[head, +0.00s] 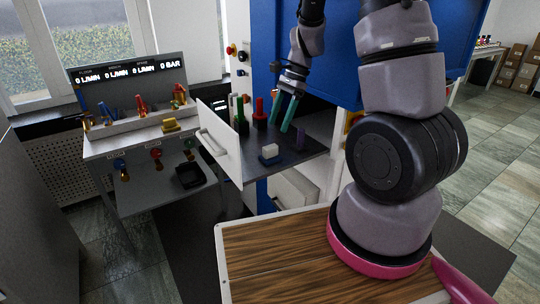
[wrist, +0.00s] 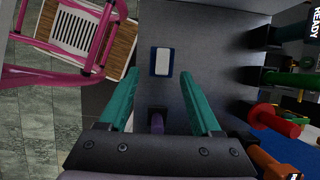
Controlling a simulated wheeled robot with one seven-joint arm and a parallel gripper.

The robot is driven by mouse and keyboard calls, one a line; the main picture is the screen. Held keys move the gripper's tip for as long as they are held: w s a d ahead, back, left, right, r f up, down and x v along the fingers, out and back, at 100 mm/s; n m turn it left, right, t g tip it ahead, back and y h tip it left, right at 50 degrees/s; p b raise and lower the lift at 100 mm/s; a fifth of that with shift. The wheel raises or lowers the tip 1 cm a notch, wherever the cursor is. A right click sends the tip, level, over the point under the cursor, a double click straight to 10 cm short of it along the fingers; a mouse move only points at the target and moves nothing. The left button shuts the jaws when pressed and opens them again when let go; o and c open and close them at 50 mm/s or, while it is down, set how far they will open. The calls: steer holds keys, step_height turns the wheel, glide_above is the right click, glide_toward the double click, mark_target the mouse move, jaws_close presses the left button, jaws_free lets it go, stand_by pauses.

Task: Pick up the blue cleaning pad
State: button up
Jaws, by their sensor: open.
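The blue cleaning pad (head: 267,161), a small blue base with a white block on top, lies on the dark floor of the open drawer (head: 218,145), near its front. In the wrist view the blue cleaning pad (wrist: 161,73) shows ahead, roughly between the teal fingertips in the picture. My gripper (head: 280,130) is open and empty, above the drawer and further back than the pad. In the wrist view my gripper (wrist: 157,75) has its fingers spread either side of a purple object (wrist: 156,121), which stands closer to the palm in the picture.
Green (head: 241,123) and red (head: 260,115) handled pieces stand along the drawer's left and back. The purple object (head: 301,138) stands to the right of the pad. A grey bench (head: 138,150) with a gauge panel is left of the drawer.

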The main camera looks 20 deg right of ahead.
mark_target(271, 146)
steer(key=x, duration=0.4)
steer(key=shift+f, duration=0.15)
steer(key=x, duration=0.5)
steer(key=shift+w+d+f, duration=0.2)
steer(key=shift+w+f, duration=0.05)
steer(key=shift+w, duration=0.1)
jaws_close()
